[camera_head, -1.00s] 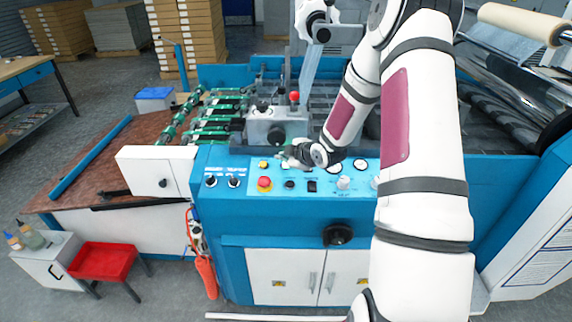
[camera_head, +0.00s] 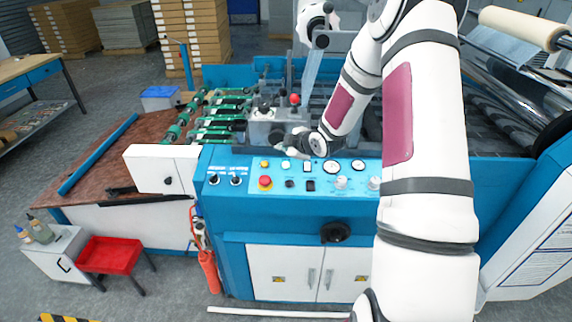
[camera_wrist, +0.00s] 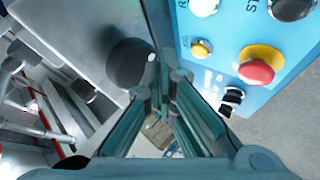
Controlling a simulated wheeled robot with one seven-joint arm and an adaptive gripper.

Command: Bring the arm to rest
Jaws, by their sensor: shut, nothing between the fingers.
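My gripper (camera_head: 283,142) is above the back edge of the blue control panel (camera_head: 335,178), in front of the grey machine block with the dark knob. In the wrist view its two green fingers (camera_wrist: 163,75) are shut with their tips together and nothing between them. The wrist view also shows the red emergency button on its yellow base (camera_wrist: 257,70) to the right of the fingers, with a gap between them. A dark round knob (camera_wrist: 128,63) is close to the left of the fingertips. My arm reaches across the right of the head view and hides part of the machine.
A white box (camera_head: 163,168) stands left of the panel. A roll of film (camera_head: 522,25) is at the upper right. A red stool (camera_head: 108,254) and a small white cabinet (camera_head: 55,250) stand at the lower left. Open floor is at the front left.

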